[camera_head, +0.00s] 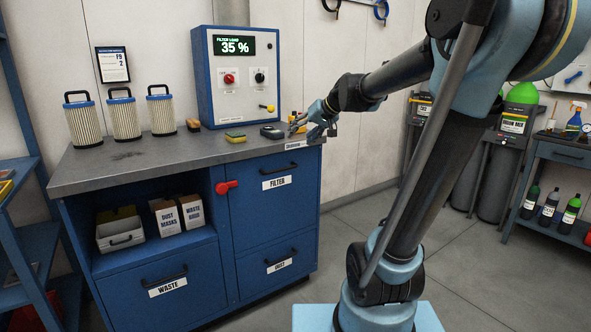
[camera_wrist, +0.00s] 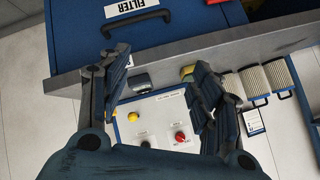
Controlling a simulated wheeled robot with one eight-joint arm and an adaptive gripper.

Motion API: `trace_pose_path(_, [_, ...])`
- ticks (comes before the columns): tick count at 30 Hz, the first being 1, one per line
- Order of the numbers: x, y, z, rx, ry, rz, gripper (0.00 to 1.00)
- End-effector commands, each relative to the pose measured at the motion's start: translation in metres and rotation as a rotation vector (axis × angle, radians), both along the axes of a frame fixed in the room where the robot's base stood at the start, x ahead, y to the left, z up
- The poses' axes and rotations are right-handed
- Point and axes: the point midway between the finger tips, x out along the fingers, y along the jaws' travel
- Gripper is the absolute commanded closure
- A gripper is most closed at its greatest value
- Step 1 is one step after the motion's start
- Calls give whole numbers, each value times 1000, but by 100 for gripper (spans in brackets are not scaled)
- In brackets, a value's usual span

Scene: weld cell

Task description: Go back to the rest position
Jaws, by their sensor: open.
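My gripper (camera_head: 303,122) is over the right end of the grey worktop (camera_head: 150,157), at the end of my outstretched arm. In the wrist view my gripper (camera_wrist: 160,82) has its two fingers wide apart with nothing between them that it holds. Past the fingers I see the worktop edge, the control panel (camera_wrist: 160,120) and the FILTER drawer (camera_wrist: 108,25). I cannot tell whether the fingers touch the worktop.
Three cartridge filters (camera_head: 125,118) stand on the worktop. A yellow-green sponge (camera_head: 235,136) and a dark small object (camera_head: 271,132) lie near my gripper. The blue control box (camera_head: 237,80) reads 35 %. Gas cylinders (camera_head: 516,115) and a side table (camera_head: 562,153) stand right. The floor between is clear.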

Motion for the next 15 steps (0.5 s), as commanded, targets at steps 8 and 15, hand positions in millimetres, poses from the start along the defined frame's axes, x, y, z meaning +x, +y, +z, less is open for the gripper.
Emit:
trace_pose_path(8, [-103, -49, -77, -167, 146, -34, 42])
trace_pose_path(15, [-186, -95, -146, -315, 276, -93, 42])
